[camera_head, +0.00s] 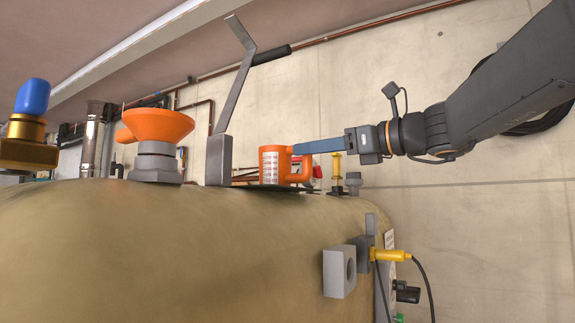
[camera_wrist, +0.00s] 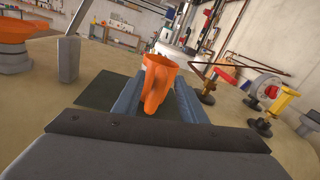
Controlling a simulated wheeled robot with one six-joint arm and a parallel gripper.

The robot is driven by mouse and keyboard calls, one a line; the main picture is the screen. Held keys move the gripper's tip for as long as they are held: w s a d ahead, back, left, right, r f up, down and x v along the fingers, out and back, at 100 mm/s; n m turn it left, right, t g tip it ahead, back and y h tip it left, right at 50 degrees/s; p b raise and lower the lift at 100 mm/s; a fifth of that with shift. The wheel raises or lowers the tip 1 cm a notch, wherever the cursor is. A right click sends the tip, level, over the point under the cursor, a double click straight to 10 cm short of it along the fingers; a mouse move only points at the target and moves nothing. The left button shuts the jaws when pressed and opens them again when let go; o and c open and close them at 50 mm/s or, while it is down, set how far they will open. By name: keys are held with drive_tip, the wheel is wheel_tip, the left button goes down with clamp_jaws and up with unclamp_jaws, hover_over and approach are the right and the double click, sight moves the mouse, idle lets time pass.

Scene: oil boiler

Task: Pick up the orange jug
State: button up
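The orange jug (camera_head: 273,165) stands upright on top of the tan tank, with a white label on its side and its handle to the right. My gripper (camera_head: 297,148) reaches in from the right at the height of the jug's upper part. In the wrist view the orange jug (camera_wrist: 158,82) stands between the two blue fingers of my gripper (camera_wrist: 157,92), its handle pointing toward the camera. The fingers are apart, one on each side of the handle. A gap shows beside the handle, and I see no clear contact.
A dark green mat (camera_wrist: 98,92) lies under the jug on the tan tank (camera_head: 180,240). A grey lever (camera_head: 238,90) and an orange funnel (camera_head: 157,125) stand to the left. A yellow-handled valve (camera_head: 337,168) stands close on the right.

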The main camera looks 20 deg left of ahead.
drive_tip(key=shift+w+a, duration=0.2)
drive_tip(key=shift+a, duration=0.9)
clamp_jaws()
drive_tip(key=shift+r, duration=0.1)
